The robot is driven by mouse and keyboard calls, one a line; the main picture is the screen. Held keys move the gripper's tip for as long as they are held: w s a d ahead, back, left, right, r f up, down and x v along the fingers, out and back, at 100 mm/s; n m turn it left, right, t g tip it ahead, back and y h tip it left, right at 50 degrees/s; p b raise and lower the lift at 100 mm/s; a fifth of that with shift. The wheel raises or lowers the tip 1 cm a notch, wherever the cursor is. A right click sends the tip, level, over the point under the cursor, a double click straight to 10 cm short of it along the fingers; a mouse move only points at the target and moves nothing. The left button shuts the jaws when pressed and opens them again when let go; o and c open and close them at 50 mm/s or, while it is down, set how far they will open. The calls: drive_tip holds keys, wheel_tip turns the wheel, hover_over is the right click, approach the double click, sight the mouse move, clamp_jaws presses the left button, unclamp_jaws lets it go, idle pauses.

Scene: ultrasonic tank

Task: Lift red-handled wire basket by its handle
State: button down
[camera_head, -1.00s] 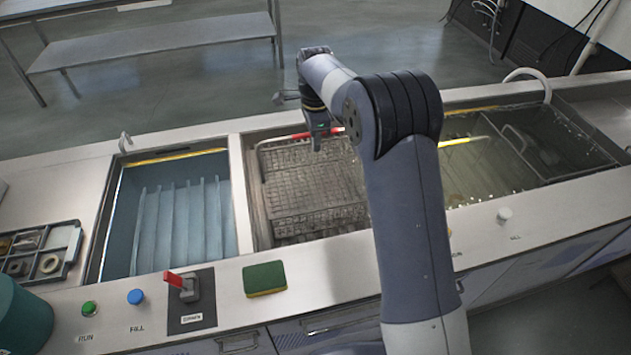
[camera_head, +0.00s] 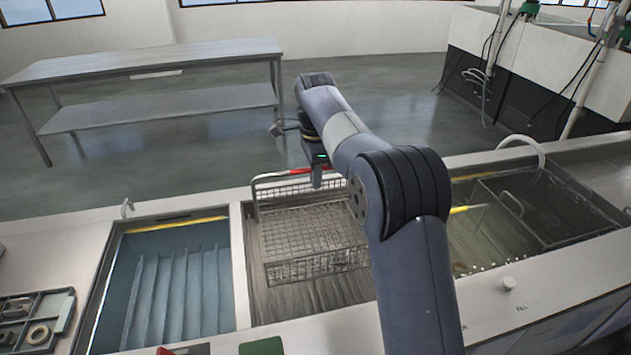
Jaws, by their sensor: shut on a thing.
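The wire basket (camera_head: 312,266) is a grey mesh box in the middle tank (camera_head: 300,304). Its red handle (camera_head: 292,172) runs along the top of its back side and stands above the tank's rear edge. My gripper (camera_head: 317,184) is shut on the red handle from above, near its right part. The basket looks raised, with its back rim above the counter level. My arm hides its right side. I cannot tell whether its bottom is clear of the tank floor.
A blue-lined tank (camera_head: 170,285) lies left and a right tank (camera_head: 470,240) holds a dark mesh basket (camera_head: 545,205). A parts tray (camera_head: 35,320) sits at far left. A green sponge (camera_head: 262,346) is at the front. A steel table (camera_head: 150,75) stands behind, across open floor.

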wheel_tip(320, 180, up, 7)
drive_tip(key=p, duration=0.6)
drive_tip(key=shift+f, duration=0.2)
drive_tip(key=shift+r, duration=1.1)
